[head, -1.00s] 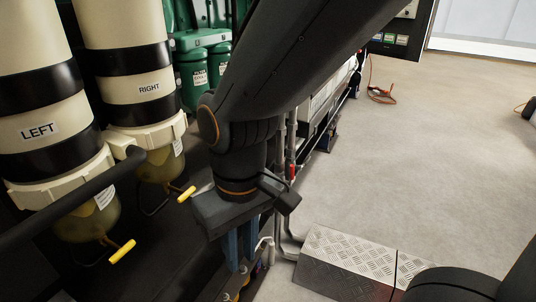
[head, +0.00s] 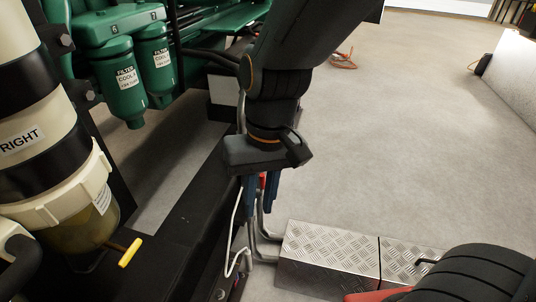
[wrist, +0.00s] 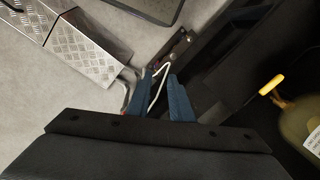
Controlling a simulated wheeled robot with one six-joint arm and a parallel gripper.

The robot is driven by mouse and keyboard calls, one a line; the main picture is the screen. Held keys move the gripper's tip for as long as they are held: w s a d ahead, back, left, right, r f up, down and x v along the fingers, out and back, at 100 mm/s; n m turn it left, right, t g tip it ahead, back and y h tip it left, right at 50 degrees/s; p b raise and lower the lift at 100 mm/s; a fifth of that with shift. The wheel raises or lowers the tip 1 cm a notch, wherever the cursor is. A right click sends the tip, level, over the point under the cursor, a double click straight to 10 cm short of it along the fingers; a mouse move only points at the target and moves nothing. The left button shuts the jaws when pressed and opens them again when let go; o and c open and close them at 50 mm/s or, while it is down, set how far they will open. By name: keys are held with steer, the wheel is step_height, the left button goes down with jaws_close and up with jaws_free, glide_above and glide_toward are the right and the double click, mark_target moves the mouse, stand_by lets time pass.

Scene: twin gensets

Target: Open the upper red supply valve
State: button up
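A small red part (head: 263,180), which looks like a valve handle, shows at the grey pipes on the side of the black frame. It is partly hidden by my gripper (head: 259,206), whose blue fingers point down in front of it. I cannot tell whether they touch it or how the handle is turned. In the wrist view my gripper (wrist: 158,78) has its two blue fingers apart, with a white bent tube visible beyond the gap. A speck of red (wrist: 122,114) shows just left of the left finger.
A checker-plate metal step (head: 325,250) stands right of the pipes. A cream RIGHT filter (head: 60,195) with a yellow drain handle (head: 130,252) stands at left. Green coolant filters (head: 122,90) hang behind. The concrete floor at right is mostly clear.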

steer(key=w+a+m+y+p, duration=0.1)
steer(key=w+m+p, duration=0.2)
steer(key=w+m, duration=0.15)
steer(key=m+y+p, duration=0.3)
steer(key=m+p, duration=0.6)
steer(key=m, duration=0.4)
glide_above(262, 178)
steer(key=d, duration=0.3)
step_height(262, 178, down, 7)
steer(key=shift+t, duration=0.4)
steer(key=x, duration=0.4)
steer(key=w+b+x, duration=0.1)
steer(key=x, duration=0.2)
steer(key=shift+d+f, duration=0.1)
jaws_close()
